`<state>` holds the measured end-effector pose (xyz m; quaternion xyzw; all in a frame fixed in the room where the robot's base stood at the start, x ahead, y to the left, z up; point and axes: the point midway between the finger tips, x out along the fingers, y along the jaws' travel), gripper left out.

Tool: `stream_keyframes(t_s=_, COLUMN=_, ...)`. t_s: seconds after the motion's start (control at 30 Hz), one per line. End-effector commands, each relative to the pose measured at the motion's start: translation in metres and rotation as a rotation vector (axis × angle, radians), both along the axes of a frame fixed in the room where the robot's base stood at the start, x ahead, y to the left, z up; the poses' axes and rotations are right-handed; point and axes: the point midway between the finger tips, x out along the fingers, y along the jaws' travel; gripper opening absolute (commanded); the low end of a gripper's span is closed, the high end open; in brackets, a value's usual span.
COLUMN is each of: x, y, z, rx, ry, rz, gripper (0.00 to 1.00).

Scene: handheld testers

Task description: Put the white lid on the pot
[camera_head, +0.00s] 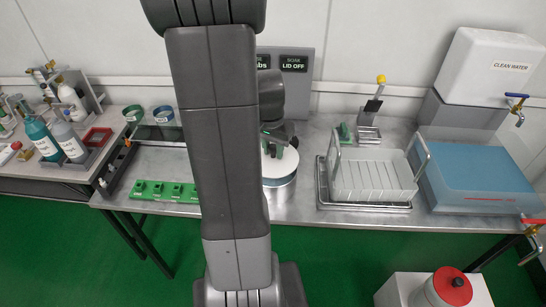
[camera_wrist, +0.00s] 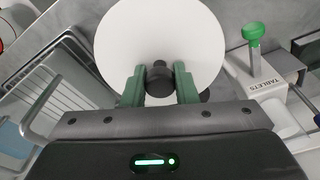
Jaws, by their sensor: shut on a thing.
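The white lid (camera_head: 283,160) is a round disc over the metal pot (camera_head: 280,194) on the bench. In the wrist view the lid (camera_wrist: 160,35) fills the upper middle, with a dark round knob (camera_wrist: 159,78) at its near side. My gripper (camera_wrist: 159,84) is shut on this knob, one green finger on each side. In the head view my gripper (camera_head: 279,139) is just above the lid, partly behind my arm. The lid looks roughly level and lined up with the pot. I cannot tell whether it touches the rim. The wrist view hides the pot beneath the lid.
A white wire basket (camera_head: 372,180) on a tray stands right of the pot, with a blue bath (camera_head: 475,183) beyond. A tablets dispenser (camera_wrist: 263,75) with a green knob is beside the lid in the wrist view.

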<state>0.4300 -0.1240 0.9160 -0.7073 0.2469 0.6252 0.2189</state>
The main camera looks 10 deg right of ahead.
Motion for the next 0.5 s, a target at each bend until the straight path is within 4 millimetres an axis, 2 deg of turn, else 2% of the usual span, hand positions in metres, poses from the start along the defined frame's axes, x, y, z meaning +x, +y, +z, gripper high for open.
stream_keyframes(t_s=0.1, x=-0.001, y=0.0, z=-0.019, rx=0.0, ry=0.005, rz=0.0, gripper=0.02)
stream_keyframes(t_s=0.2, x=0.0, y=0.0, z=-0.029, rx=0.001, ry=0.003, rz=0.0, gripper=0.02)
stream_keyframes(t_s=0.5, x=0.0, y=0.0, z=-0.031, rx=0.001, ry=0.001, rz=-0.001, gripper=0.02)
